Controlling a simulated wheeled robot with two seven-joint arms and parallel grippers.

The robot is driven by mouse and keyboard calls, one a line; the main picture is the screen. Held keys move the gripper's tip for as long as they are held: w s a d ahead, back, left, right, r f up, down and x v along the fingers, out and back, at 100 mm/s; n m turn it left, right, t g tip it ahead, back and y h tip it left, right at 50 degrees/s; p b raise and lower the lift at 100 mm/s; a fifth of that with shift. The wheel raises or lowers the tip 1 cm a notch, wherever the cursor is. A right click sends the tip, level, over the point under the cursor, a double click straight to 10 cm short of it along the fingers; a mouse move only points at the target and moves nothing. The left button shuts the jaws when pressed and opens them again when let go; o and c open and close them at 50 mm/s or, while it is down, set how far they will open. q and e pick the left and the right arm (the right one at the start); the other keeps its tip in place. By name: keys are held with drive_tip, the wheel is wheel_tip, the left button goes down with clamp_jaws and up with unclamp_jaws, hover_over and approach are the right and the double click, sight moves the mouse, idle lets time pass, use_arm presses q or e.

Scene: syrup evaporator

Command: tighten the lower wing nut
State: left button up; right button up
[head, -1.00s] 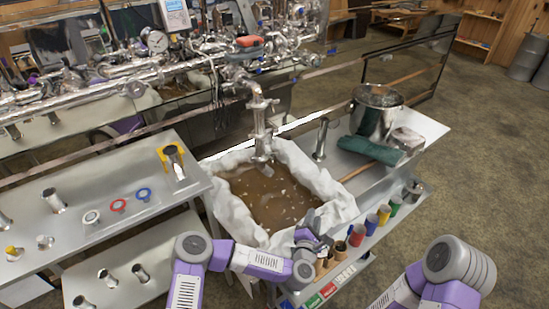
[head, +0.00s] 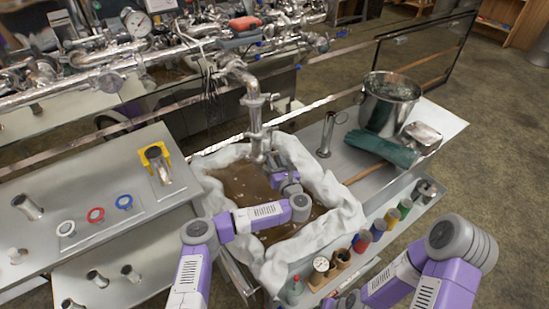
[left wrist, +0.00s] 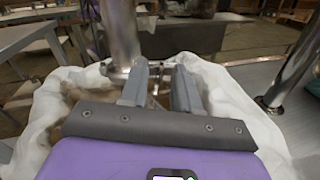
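The silver vertical pipe (head: 255,115) comes down over a cloth-lined basin (head: 338,205) of brown liquid. A lower clamp joint (head: 260,140) is near its bottom end; I cannot clearly make out the lower wing nut there. My left gripper (head: 275,164) is over the basin, just right of the pipe's lower end. In the left wrist view, the pipe (left wrist: 121,38) stands left of the gripper's two grey fingers (left wrist: 161,78).
A metal pot (head: 388,104), a green cloth (head: 380,149) and a metal block (head: 420,137) are on the right bench. An upright silver tube (head: 327,135) stands right of the basin. Colored jars line the lower shelf.

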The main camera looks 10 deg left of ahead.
use_arm(q)
drive_tip(key=shift+x, duration=1)
drive_tip(key=shift+c, duration=0.5)
clamp_jaws()
